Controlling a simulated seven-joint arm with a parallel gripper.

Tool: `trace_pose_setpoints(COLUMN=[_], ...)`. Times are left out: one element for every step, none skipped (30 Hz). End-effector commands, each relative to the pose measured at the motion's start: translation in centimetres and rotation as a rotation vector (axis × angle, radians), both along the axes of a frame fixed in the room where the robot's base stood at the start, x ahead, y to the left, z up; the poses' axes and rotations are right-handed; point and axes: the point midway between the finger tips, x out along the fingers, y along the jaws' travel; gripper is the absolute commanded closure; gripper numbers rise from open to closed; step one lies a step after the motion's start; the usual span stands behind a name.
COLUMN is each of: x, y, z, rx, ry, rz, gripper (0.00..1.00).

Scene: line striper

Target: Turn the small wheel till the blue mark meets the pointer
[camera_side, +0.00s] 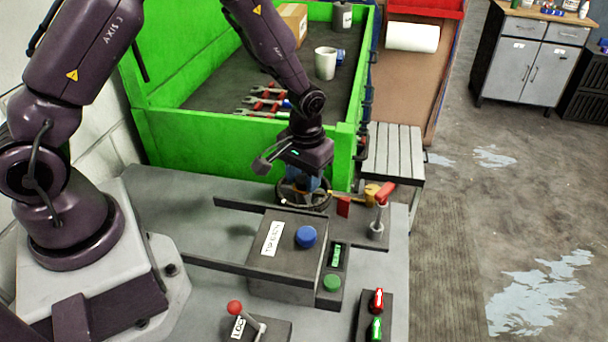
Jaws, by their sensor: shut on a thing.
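I cannot tell whether mark and pointer meet.
A grey box with a blue button (306,236) stands in front of the wheel. A red-handled lever (380,208) and a small red flag (344,206) stand to its right. A green-walled bin (220,140) rises close behind. A red-knobbed lever (236,308) is at the front.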

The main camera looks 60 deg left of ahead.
Motion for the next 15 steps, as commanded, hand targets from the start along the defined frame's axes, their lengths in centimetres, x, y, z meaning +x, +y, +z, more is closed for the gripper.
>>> trace_pose_setpoints(x=[0.02, 0.02, 0.03, 0.03, 0.03, 0.03, 0.03, 0.03, 0.02, 0.03, 0.03, 0.02, 0.03, 0.02, 0.02], y=[0.05, 0.05, 0.04, 0.03, 0.03, 0.03, 0.03, 0.04, 0.05, 0.03, 0.01, -0.01, 0.01, 0.03, 0.04], z=[0.12, 0.12, 0.12, 0.13, 0.13, 0.13, 0.13, 0.13, 0.13, 0.13, 0.13, 0.13, 0.13, 0.13, 0.13], rx=[0.000, 0.000, 0.000, 0.000, 0.001, 0.000, 0.001, 0.000, 0.001, 0.000, 0.000, 0.000, 0.000, 0.001, 0.001], ry=[-0.001, -0.001, -0.001, -0.001, -0.001, -0.001, -0.002, -0.001, -0.002, -0.001, -0.001, -0.001, -0.002, -0.002, -0.002], rz=[-0.044, -0.071, -0.109, -0.137, -0.167, -0.205, -0.233, -0.260, -0.299, -0.328, -0.357, -0.395, -0.423, -0.451, -0.488], gripper=[0.88, 0.88, 0.88, 0.88, 0.88, 0.88, 0.88, 0.88, 0.88, 0.88, 0.88, 0.88, 0.88, 0.88, 0.88])
